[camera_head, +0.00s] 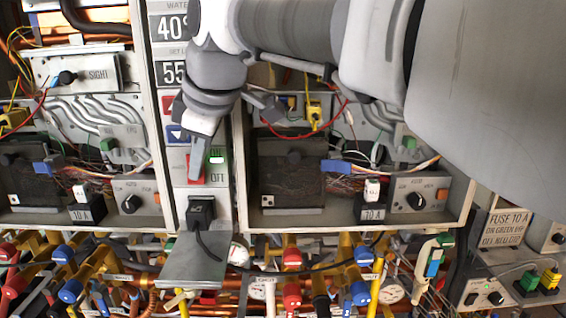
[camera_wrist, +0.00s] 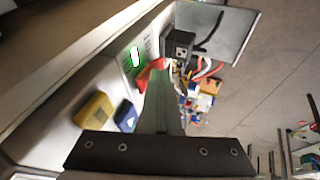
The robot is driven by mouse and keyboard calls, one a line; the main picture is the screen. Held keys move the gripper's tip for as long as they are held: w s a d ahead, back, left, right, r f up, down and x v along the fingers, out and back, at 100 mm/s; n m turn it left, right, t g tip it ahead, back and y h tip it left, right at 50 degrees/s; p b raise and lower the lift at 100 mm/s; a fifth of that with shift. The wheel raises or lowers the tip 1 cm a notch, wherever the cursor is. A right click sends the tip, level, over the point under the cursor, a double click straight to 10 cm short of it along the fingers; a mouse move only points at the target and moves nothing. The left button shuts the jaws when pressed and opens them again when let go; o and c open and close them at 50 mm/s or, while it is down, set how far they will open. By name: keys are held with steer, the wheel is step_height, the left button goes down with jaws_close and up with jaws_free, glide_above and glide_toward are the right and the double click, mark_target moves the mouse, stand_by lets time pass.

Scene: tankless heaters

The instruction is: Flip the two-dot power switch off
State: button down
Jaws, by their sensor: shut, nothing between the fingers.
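The red power switch (camera_head: 188,167) sits on the narrow grey panel at centre left, beside a green ON mark (camera_head: 217,157) with OFF printed below it. In the wrist view the red switch (camera_wrist: 150,72) shows at my fingertips, next to the lit green mark (camera_wrist: 135,56). My gripper (camera_head: 199,172) points down in front of the panel, shut and empty. Its fingers cover part of the switch, and I cannot tell whether they touch it. The wrist view also shows my gripper (camera_wrist: 161,75). The two dots are not readable.
Above the switch are a blue arrow button (camera_head: 177,134) and number displays (camera_head: 172,73). Below it a black plug (camera_head: 201,212) sits above a grey ledge (camera_head: 192,265). Open wired boxes flank the panel; pipes and coloured valves (camera_head: 291,293) crowd below.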

steer(key=shift+f+b, duration=0.5)
steer(key=shift+b, duration=0.05)
steer(key=shift+w+r+t, duration=0.15)
steer(key=shift+r+t, duration=0.15)
steer(key=shift+r+p, duration=0.25)
steer(key=shift+p, duration=0.1)
steer(key=shift+r+p, duration=0.55)
steer(key=shift+r, duration=0.15)
steer(key=shift+r, duration=0.1)
